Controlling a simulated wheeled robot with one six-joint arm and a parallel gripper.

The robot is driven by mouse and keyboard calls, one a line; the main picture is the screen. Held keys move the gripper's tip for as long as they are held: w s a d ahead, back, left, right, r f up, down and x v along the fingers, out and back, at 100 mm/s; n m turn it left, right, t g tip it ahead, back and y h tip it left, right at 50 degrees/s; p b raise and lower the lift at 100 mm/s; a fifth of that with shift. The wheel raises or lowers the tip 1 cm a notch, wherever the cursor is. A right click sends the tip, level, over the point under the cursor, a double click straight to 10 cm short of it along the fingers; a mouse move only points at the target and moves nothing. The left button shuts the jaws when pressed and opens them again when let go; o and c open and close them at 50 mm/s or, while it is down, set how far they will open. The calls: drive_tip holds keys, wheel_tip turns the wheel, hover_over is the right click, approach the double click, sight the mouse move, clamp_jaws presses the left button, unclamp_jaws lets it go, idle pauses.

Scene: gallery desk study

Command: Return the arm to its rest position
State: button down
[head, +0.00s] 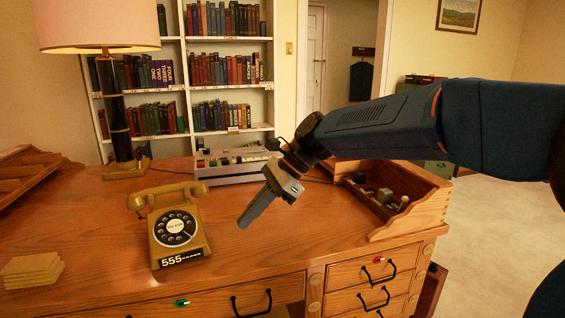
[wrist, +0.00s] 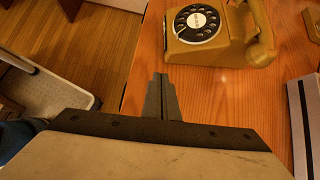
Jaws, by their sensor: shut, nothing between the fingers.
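My arm (head: 380,125) reaches in from the right in the head view and is bent down at the wrist. My gripper (head: 243,222) hangs above the desk, to the right of the yellow telephone, shut and empty. In the wrist view my gripper (wrist: 159,76) shows its fingers together, over the edge of the desk, with nothing between them. The yellow rotary telephone (head: 181,247) stands on the desk, apart from the fingers; it also shows at the top of the wrist view (wrist: 196,48).
The wooden desk (head: 110,225) has a lamp (head: 116,110), a grey machine (head: 232,162) and a wooden tray (head: 417,215) with small objects on it. Tan pads (head: 32,268) lie at left. A bookshelf (head: 230,90) stands behind. Open carpet (head: 500,230) is at right.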

drive_tip(key=s+d+f+n+t+h, duration=0.2)
drive_tip(key=s+d+f+n, duration=0.2)
drive_tip(key=s+d, duration=0.3)
drive_tip(key=s+d+f+n+t+h, duration=0.2)
drive_tip(key=s+d, duration=0.5)
drive_tip(key=d, duration=1)
drive_tip(key=s+d+f+n+t+h, duration=0.2)
drive_tip(key=s+d+f+n+h, duration=0.2)
drive_tip(key=d, duration=0.9)
drive_tip(key=s+f+n, duration=0.2)
drive_tip(key=s+n, duration=0.1)
drive_tip(key=shift+s+n+t, duration=0.25)
drive_tip(key=shift+n+t, duration=0.15)
